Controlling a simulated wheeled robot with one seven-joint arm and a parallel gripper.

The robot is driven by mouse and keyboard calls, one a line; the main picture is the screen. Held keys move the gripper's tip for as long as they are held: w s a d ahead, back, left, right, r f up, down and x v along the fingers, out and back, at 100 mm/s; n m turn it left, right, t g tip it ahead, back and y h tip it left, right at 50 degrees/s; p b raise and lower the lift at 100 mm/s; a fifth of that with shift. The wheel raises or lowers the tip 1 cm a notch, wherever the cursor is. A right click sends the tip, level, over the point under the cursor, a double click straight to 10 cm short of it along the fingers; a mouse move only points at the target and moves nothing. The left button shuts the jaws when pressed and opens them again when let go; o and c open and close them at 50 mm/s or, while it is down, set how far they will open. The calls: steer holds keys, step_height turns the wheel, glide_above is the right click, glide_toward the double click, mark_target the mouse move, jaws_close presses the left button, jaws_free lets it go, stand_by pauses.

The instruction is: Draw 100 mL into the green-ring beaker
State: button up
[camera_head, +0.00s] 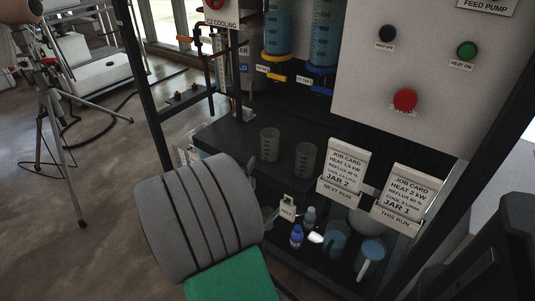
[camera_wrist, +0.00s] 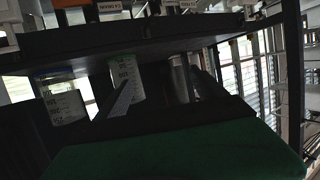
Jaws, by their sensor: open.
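In the head view, two clear graduated beakers stand on the dark shelf (camera_head: 225,133): a left beaker (camera_head: 269,145) and a right beaker (camera_head: 305,160). Ring colours are not readable there. In the wrist view, a graduated beaker with a greenish edge (camera_wrist: 125,78) is ahead, partly behind one of my fingers. My gripper (camera_wrist: 163,80) is open, and nothing shows clasped in it. In the head view its tip (camera_head: 251,166) is left of and below the left beaker. Two blue-filled columns, one with a yellow tap (camera_head: 276,76) and one with a blue tap (camera_head: 321,90), hang above the shelf.
Another graduated vessel (camera_wrist: 64,106) and a grey cylinder (camera_wrist: 180,78) flank the greenish beaker in the wrist view. Job cards (camera_head: 346,166) stand right of the beakers. Small bottles (camera_head: 296,236) sit on a lower level. A dark upright post (camera_head: 143,90) is at left.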

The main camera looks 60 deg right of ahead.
mark_target(268, 144)
steer(key=s+d+h, duration=0.1)
steer(key=s+d, duration=0.1)
steer(key=s+d+h, duration=0.1)
steer(key=s+d, duration=0.1)
steer(key=s+d+r+h, duration=0.1)
steer(key=s+d+h, duration=0.1)
steer(key=shift+s+m+g+b, duration=0.25)
steer(key=shift+m+g+b, duration=0.05)
steer(key=shift+m, duration=0.1)
steer(key=d, duration=0.2)
steer(key=w+d, duration=0.1)
steer(key=d, duration=0.4)
steer(key=shift+w+d, duration=0.15)
steer(key=shift+d, duration=0.05)
steer(key=shift+c, duration=0.3)
steer(key=c, duration=1.4)
